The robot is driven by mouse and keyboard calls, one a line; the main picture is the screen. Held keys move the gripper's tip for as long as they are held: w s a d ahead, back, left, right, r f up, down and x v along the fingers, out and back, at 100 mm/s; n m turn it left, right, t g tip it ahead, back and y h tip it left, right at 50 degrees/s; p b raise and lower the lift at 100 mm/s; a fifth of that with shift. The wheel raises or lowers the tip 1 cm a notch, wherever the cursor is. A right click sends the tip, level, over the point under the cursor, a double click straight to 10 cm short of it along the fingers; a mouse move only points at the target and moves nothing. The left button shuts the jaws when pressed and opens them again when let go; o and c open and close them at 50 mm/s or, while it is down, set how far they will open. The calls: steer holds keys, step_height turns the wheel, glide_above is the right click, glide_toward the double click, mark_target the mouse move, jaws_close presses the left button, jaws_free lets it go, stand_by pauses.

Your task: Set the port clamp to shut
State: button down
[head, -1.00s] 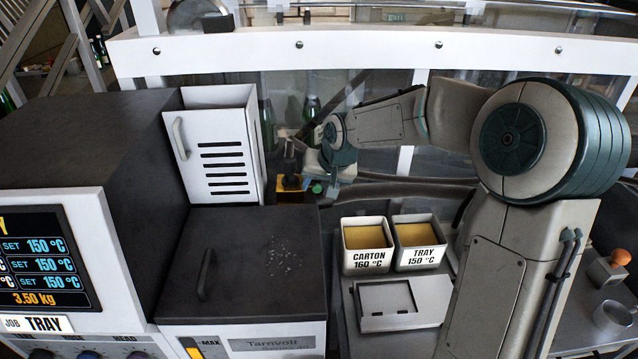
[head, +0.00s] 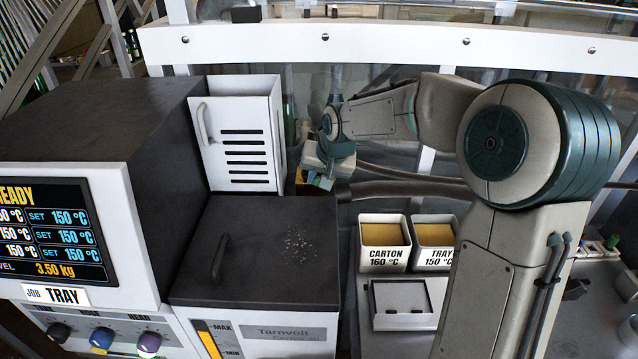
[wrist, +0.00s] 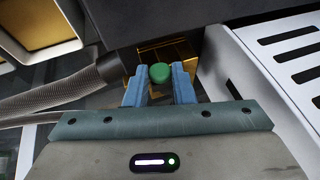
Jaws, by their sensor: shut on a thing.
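My gripper (wrist: 159,88) has its two blue fingers closed on a green round knob (wrist: 160,73), which shows between the fingertips in the wrist view. The knob sits in front of a brass-coloured block (wrist: 178,51) at the end of a grey ribbed hose (wrist: 65,98) with a dark collar. The knob looks like the clamp's handle; the clamp's lever and its setting are hidden. In the head view, my gripper (head: 322,180) is behind the dark machine, and little of the brass block (head: 300,176) shows beside it.
A white slotted box (head: 242,150) stands close to my gripper; its wall (wrist: 262,80) fills the wrist view's right side. A dark lidded tank (head: 255,250) is in front.

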steer(key=shift+a, duration=0.2)
steer(key=c, duration=1.2)
jaws_free()
steer(key=shift+a, duration=0.1)
steer(key=shift+r, duration=0.1)
steer(key=shift+d+r, duration=0.2)
steer(key=b+v, duration=0.1)
steer(key=v, duration=1.2)
steer(key=shift+b, duration=0.4)
steer(key=shift+s+r, duration=0.1)
steer(key=shift+s, duration=0.05)
steer(key=s+d+f, duration=0.3)
steer(key=s, duration=0.5)
steer(key=s+d+f+n+h, duration=0.1)
steer(key=s+f, duration=0.3)
steer(key=s, duration=0.4)
steer(key=s+d+f+g+h, duration=0.1)
steer(key=s+d+f, duration=0.3)
steer(key=s, duration=0.5)
steer(key=shift+d+f, duration=0.25)
steer(key=shift+d, duration=0.05)
